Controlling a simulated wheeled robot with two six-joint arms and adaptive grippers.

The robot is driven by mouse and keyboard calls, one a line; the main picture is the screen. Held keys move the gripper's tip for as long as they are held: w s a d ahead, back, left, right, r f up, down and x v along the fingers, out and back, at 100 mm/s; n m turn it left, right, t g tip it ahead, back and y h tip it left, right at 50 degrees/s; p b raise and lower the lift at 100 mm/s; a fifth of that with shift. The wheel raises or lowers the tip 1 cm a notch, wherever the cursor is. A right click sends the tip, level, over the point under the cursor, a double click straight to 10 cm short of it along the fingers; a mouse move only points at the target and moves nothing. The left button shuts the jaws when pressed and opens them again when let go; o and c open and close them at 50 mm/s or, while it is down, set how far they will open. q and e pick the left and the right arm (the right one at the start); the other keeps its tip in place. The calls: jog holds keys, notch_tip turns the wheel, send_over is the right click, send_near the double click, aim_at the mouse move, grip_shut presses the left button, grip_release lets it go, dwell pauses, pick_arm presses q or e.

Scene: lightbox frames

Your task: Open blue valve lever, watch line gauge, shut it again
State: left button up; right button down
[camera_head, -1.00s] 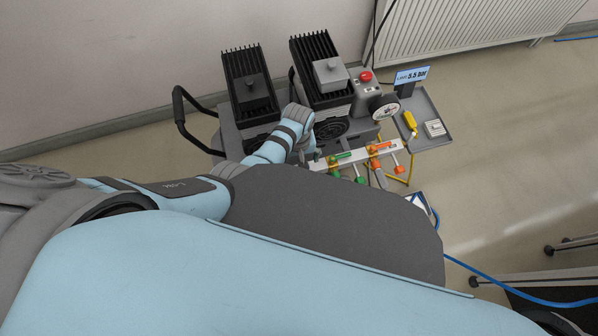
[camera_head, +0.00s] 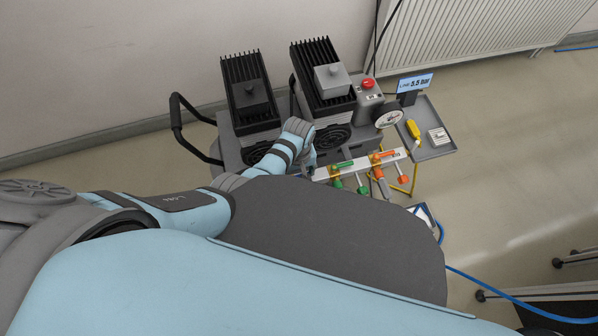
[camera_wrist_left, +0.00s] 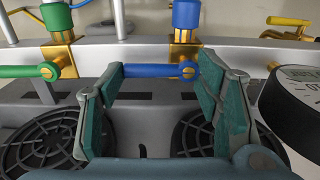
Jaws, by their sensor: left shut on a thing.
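In the head view my left wrist and forearm hide the blue lever and the fingers. The line display (camera_head: 416,83) reads 5.5 bar. A round gauge (camera_head: 388,118) stands beside it; its dial edge also shows at the right of the wrist view (camera_wrist_left: 302,88). My right gripper is not in view.
A green lever (camera_head: 343,165) and an orange lever (camera_head: 384,155) sit on the same rail (camera_head: 403,153). Two black finned pump units (camera_head: 326,68) stand behind it. A red button (camera_head: 368,83) is near the gauge. A grey side tray (camera_head: 437,145) holds small items.

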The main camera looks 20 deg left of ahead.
pick_arm(q)
jog(key=o, duration=1.2)
jog(key=shift+c, duration=0.2)
